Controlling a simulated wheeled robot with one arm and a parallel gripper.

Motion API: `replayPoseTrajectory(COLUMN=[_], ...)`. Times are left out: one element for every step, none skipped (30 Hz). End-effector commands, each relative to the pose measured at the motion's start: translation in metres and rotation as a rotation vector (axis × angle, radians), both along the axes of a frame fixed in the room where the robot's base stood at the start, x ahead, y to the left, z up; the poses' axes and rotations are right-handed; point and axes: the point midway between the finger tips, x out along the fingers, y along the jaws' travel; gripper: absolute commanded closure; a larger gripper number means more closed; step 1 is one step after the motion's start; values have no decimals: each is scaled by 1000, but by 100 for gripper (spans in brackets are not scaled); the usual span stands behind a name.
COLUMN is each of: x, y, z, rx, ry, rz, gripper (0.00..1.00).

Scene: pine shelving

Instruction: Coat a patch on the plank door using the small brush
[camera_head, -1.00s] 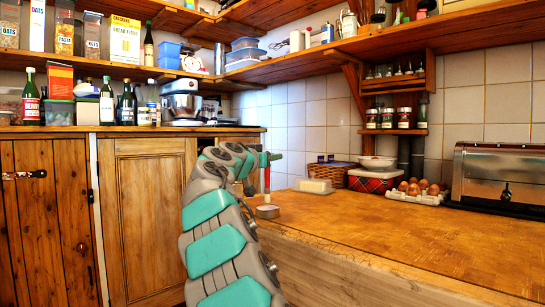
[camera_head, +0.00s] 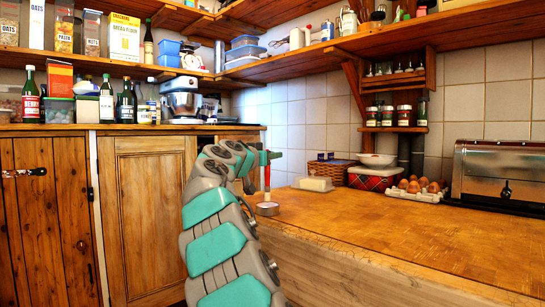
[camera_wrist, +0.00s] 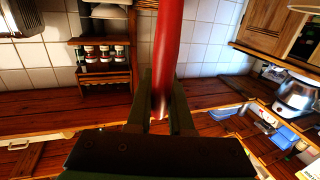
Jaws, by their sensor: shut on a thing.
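The small brush shows as a red handle (camera_head: 267,177) hanging below my gripper (camera_head: 268,157). In the wrist view the red brush handle (camera_wrist: 168,45) stands between the two fingers of my gripper (camera_wrist: 161,90), which is shut on it. Its bristles cannot be made out clearly. The dark plank door (camera_head: 50,225), with a black latch, is at the far left, well away from my gripper.
The wooden worktop (camera_head: 400,232) is clear in front. A butter dish (camera_head: 313,184), a tartan tin (camera_head: 374,179), an egg tray (camera_head: 415,190) and a toaster (camera_head: 498,172) line the back. A paler panelled door (camera_head: 148,215) stands beside the plank door.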

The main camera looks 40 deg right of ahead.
Motion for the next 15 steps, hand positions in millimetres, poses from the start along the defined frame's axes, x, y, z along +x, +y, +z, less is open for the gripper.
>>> replayPoseTrajectory(x=[0, 0, 0, 0, 0, 0, 0, 0, 0, 0, 0, 0, 0, 0, 0], y=[0, 0, 0, 0, 0, 0, 0, 0, 0, 0, 0, 0, 0, 0, 0], z=[-1, -1, -2, -2, -2, -3, -3, -3, -4, -4, -4, -4, -5, -5, -5], rx=[0, 0, 0, 0, 0, 0, 0, 0, 0, 0, 0, 0, 0, 0, 0], ry=[0, 0, 0, 0, 0, 0, 0, 0, 0, 0, 0, 0, 0, 0, 0], rz=[0, 0, 0, 0, 0, 0, 0, 0, 0, 0, 0, 0, 0, 0, 0], gripper=[100, 100, 100, 100, 100, 100, 100, 100, 100, 100, 100, 100, 100, 100, 100])
